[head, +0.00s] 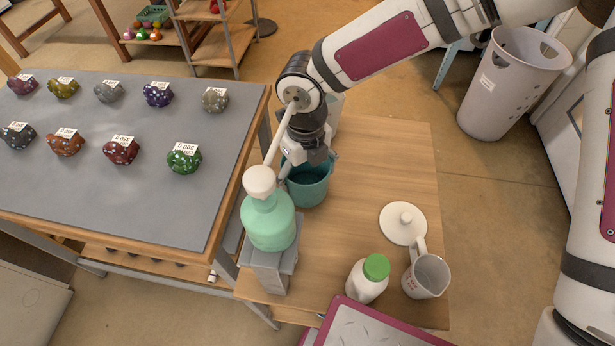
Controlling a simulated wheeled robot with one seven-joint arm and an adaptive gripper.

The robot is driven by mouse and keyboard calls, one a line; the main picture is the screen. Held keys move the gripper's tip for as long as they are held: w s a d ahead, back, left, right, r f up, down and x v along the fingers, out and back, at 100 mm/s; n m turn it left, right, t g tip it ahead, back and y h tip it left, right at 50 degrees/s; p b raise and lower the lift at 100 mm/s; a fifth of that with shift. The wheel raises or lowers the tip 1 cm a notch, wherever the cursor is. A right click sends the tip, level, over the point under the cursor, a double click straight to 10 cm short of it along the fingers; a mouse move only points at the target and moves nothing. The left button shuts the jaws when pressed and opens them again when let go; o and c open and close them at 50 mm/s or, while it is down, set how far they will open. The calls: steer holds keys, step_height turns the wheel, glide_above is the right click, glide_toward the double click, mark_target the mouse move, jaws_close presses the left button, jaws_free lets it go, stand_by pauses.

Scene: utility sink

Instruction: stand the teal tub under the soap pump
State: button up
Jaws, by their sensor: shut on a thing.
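The teal tub (309,192) stands upright on, or just above, the wooden table, behind and a little right of the soap pump; I cannot tell if its base touches. My gripper (308,160) reaches down at the tub's far side and is shut on it; the fingertips are mostly hidden by the wrist and the rim. The soap pump (268,220) is a mint-green bottle with a cream head and a long pale spout that points up and back in the picture, over the tub's left edge. It stands on a grey stand (272,268).
A white bottle with green cap (367,280), a measuring jug (427,274) and a white lid (402,223) are on the wooden table's (385,165) right front. A grey table (110,180) with several tagged lumps stands left. A laundry basket (500,90) is behind right.

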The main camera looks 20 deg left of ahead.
steer(key=shift+f+b, duration=0.3)
steer(key=shift+f, duration=0.55)
steer(key=shift+f, duration=0.15)
steer(key=o, duration=1.2)
step_height(320, 180, up, 8)
steer(key=shift+f+p, duration=0.1)
steer(key=shift+p, duration=0.2)
steer(key=shift+d, duration=0.1)
